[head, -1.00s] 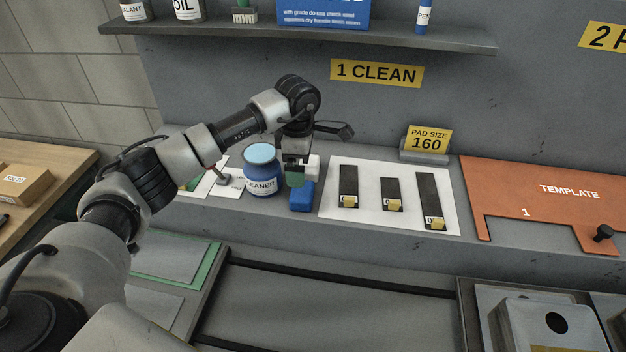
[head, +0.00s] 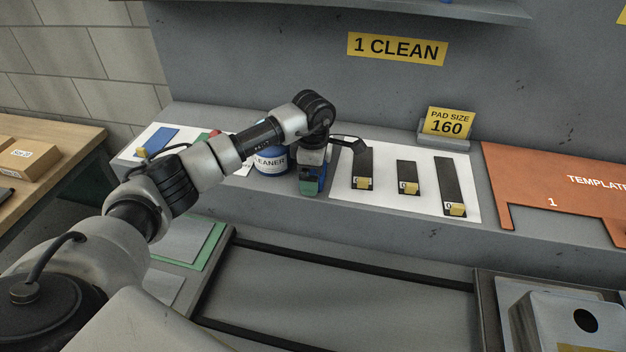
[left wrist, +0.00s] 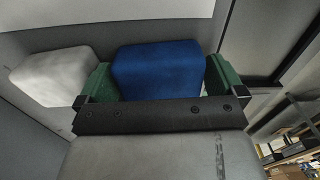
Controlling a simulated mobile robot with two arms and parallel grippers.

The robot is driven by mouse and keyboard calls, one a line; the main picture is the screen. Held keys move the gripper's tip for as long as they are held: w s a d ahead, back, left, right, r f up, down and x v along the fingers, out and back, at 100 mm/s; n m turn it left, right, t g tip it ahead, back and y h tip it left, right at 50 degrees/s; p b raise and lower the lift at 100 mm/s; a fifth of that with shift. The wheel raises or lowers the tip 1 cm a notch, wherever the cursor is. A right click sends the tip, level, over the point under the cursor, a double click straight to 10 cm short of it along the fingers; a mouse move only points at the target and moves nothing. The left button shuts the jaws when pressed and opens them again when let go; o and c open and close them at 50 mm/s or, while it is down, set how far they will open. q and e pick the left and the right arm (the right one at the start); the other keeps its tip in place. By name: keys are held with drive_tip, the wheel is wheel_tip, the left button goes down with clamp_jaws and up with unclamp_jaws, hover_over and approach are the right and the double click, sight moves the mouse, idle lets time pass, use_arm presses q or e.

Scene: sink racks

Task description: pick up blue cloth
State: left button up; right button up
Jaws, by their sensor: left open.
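The blue cloth (left wrist: 157,68) is a folded, block-like bundle on the grey ledge. In the left wrist view it lies between the two green fingertips of my left gripper (left wrist: 160,82), close to the left one, with a small gap at the right one. The gripper is open around it. In the head view my left gripper (head: 310,187) points down at the ledge, just right of the cleaner jar, and hides most of the cloth. My right gripper is not in view.
A white block-like cloth (left wrist: 52,76) sits just left of the left finger in the wrist view. The blue cleaner jar (head: 270,163) stands close beside the gripper. A white sheet (head: 427,200) with several dark pads lies to the right, then an orange template (head: 560,188).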

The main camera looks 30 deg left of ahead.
use_arm(q)
drive_tip(key=c, duration=0.7)
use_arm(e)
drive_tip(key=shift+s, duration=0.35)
use_arm(q)
drive_tip(key=shift+r, duration=0.1)
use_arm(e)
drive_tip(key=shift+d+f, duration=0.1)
use_arm(q)
drive_tip(key=shift+r, duration=0.25)
drive_tip(key=r, duration=0.1)
drive_tip(key=r+b, duration=0.2)
drive_tip(key=shift+w+d+r, duration=0.25)
drive_tip(key=shift+d, duration=0.05)
drive_tip(key=shift+w+d+r+b, duration=0.5)
drive_tip(key=shift+w+d+r, duration=0.65)
drive_tip(key=shift+d, duration=0.3)
drive_tip(key=shift+w+d+r+b, duration=0.45)
drive_tip(key=shift+w+d+r, duration=0.65)
drive_tip(key=shift+d, duration=0.4)
drive_tip(key=shift+w+d+r+b, duration=0.5)
drive_tip(key=shift+w+d+r, duration=0.65)
drive_tip(key=shift+d, duration=0.3)
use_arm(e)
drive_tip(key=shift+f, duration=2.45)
use_arm(q)
drive_tip(key=shift+s, duration=0.1)
